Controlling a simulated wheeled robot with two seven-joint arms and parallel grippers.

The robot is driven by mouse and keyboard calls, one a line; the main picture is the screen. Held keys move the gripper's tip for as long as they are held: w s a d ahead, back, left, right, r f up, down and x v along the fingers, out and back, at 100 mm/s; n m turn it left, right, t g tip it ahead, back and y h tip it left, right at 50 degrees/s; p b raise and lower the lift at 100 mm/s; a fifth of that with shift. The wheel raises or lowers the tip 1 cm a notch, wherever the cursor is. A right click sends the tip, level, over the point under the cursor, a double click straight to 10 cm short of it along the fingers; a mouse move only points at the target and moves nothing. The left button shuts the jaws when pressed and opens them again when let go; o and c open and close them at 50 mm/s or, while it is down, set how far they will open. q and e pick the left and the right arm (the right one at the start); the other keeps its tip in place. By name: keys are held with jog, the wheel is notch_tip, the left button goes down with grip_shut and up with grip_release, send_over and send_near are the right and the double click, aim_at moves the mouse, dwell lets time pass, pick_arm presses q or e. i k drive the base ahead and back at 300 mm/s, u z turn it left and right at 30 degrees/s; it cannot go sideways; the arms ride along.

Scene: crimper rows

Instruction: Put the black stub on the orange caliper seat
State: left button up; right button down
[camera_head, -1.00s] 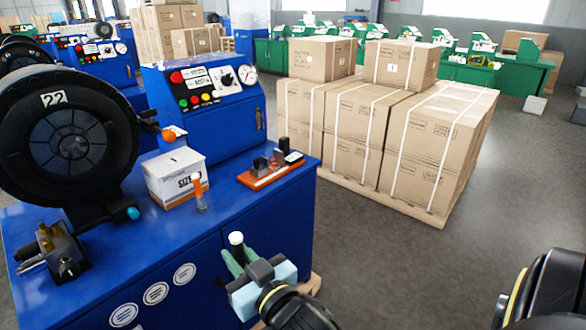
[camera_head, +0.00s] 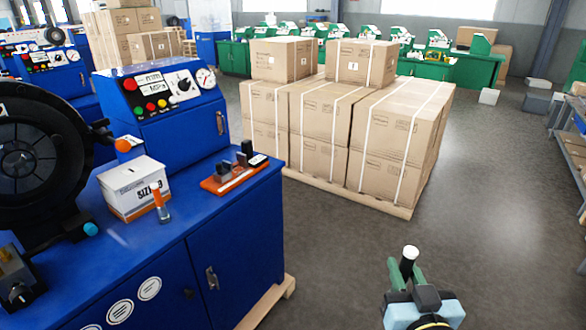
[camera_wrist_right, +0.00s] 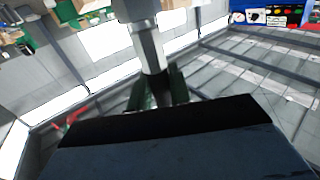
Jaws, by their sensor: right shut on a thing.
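My right gripper (camera_head: 407,283) is at the lower right of the head view, shut on the black stub (camera_head: 407,268). The stub stands roughly upright between the green fingers, with a pale top end. In the right wrist view the held stub (camera_wrist_right: 152,50) shows a shiny hexagonal part above the fingers (camera_wrist_right: 157,92). The orange caliper seat (camera_head: 221,187), a low orange base with dark upright blocks, sits on the blue bench near its right edge. The gripper is well to the right of it, over open floor. My left gripper is not in view.
A white SIZE box (camera_head: 133,188) and an orange-topped fitting (camera_head: 161,205) stand on the blue bench (camera_head: 180,235), left of the seat. Strapped cartons (camera_head: 320,130) on a pallet stand behind. The floor around the gripper is clear.

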aim_at(238, 170)
jog(key=z, duration=0.05)
jog(key=i, duration=1.35)
jog(key=u, duration=1.75)
